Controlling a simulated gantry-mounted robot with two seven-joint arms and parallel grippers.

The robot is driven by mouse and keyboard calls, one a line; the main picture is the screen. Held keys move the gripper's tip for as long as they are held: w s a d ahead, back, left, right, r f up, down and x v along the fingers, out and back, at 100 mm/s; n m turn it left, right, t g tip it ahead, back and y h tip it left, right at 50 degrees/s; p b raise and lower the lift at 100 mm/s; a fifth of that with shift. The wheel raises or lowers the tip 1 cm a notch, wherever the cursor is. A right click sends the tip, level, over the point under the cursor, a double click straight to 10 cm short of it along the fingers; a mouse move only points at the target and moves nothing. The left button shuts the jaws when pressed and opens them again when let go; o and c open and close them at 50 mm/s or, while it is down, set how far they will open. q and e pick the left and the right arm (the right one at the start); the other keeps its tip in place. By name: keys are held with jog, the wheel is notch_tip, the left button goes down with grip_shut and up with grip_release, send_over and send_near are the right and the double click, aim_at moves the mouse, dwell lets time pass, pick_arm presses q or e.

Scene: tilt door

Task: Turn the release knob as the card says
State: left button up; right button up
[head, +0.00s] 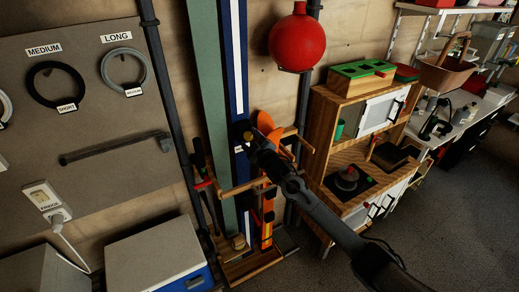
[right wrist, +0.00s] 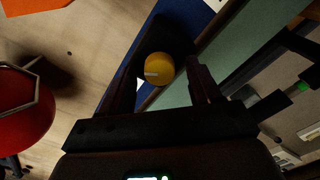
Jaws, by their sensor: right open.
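A round yellow knob (right wrist: 158,67) with a pale mark on its face sits on a dark mount on the blue board in the right wrist view. In the head view my right gripper (head: 253,143) reaches the blue board (head: 237,70) and partly covers the knob area. No readable instruction card shows. My left gripper is out of view.
A green board (head: 208,80) stands beside the blue one. A red ball-shaped object (head: 297,43) hangs to the right. A wooden rack (head: 258,262) with tools is below. A grey panel with cable rings (head: 56,86) is at left, a toy kitchen (head: 350,150) at right.

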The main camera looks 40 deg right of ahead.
jog(key=s+a, duration=0.1)
jog(key=s, duration=0.8)
jog(key=shift+s+a+p, duration=0.3)
jog(key=shift+s+a, duration=0.1)
